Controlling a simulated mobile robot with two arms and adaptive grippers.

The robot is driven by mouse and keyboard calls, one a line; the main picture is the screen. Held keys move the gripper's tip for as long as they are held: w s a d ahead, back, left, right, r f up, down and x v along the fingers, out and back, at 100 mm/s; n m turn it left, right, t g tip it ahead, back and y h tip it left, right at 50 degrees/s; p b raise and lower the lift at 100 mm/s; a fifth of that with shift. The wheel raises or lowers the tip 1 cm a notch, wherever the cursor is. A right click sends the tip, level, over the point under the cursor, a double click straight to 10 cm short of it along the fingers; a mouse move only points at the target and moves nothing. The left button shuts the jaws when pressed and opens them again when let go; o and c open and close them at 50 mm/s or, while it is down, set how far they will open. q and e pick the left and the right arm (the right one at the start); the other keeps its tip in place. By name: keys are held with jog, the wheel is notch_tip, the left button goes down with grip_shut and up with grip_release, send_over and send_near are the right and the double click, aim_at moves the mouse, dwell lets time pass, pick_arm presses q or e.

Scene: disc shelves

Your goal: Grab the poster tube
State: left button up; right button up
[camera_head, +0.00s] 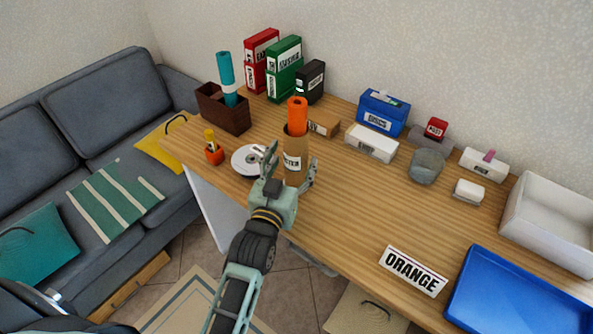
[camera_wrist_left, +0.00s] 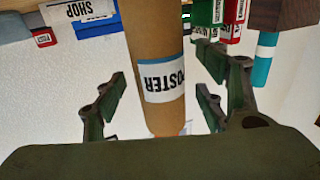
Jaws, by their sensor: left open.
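The poster tube (camera_head: 297,145) is a brown cardboard cylinder with a white label, standing upright on the wooden desk. An orange roll (camera_head: 297,114) sticks out of its top. My left gripper (camera_head: 290,160) is open, with its fingers on either side of the tube's lower part. In the left wrist view, upside down, the tube (camera_wrist_left: 152,35) with its POSTER label stands between the open fingers of the gripper (camera_wrist_left: 160,92), with gaps visible on both sides. My right gripper is not in view.
A brown box (camera_head: 222,112) with a teal roll, binders (camera_head: 284,70) and a small brown box (camera_head: 322,124) stand behind. An ORANGE sign (camera_head: 413,271) and blue tray (camera_head: 520,297) are at right.

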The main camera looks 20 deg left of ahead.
pick_arm(q)
jog(key=shift+w, duration=1.45)
jog(key=shift+d, duration=0.1)
jog(key=c, duration=1.6)
grip_shut()
jog(key=shift+r, duration=0.15)
